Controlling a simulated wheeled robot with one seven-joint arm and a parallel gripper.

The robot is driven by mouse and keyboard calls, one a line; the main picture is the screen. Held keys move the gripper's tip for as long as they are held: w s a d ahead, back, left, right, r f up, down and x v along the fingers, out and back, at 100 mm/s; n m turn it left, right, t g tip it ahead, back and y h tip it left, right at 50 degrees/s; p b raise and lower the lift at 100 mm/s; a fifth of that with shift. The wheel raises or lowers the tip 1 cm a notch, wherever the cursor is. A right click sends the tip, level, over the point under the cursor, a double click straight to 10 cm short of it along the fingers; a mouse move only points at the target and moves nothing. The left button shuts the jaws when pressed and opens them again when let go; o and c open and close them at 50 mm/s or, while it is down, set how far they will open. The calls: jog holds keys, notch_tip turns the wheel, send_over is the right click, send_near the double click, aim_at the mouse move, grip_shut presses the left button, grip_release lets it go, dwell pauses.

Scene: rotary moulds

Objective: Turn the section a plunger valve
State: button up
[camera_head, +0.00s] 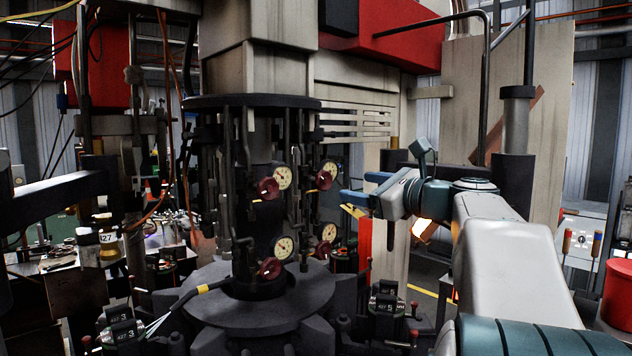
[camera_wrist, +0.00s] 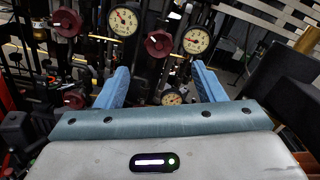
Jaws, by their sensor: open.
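Several dark red round valve knobs sit on the dark central machine column, each beside a white dial gauge. In the head view there is an upper left knob (camera_head: 267,188), an upper right knob (camera_head: 324,180), a lower left knob (camera_head: 270,268) and a lower right knob (camera_head: 323,249). I cannot tell which belongs to section a. My gripper (camera_head: 354,187) is open and empty, with blue fingers pointing left, to the right of the upper right knob and apart from it. In the wrist view, one knob (camera_wrist: 158,43) shows beyond and between the open fingertips (camera_wrist: 160,72).
Gauges (camera_head: 282,177) and vertical rods crowd the column. A round dark base (camera_head: 250,308) lies below, with labelled blocks (camera_head: 386,307) around it. A red bucket (camera_head: 618,290) is at far right.

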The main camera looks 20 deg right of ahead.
aim_at(326, 181)
jog(key=p+x, duration=0.2)
jog(key=x, duration=0.9)
jog(key=shift+w+a, duration=0.15)
jog(key=c, duration=1)
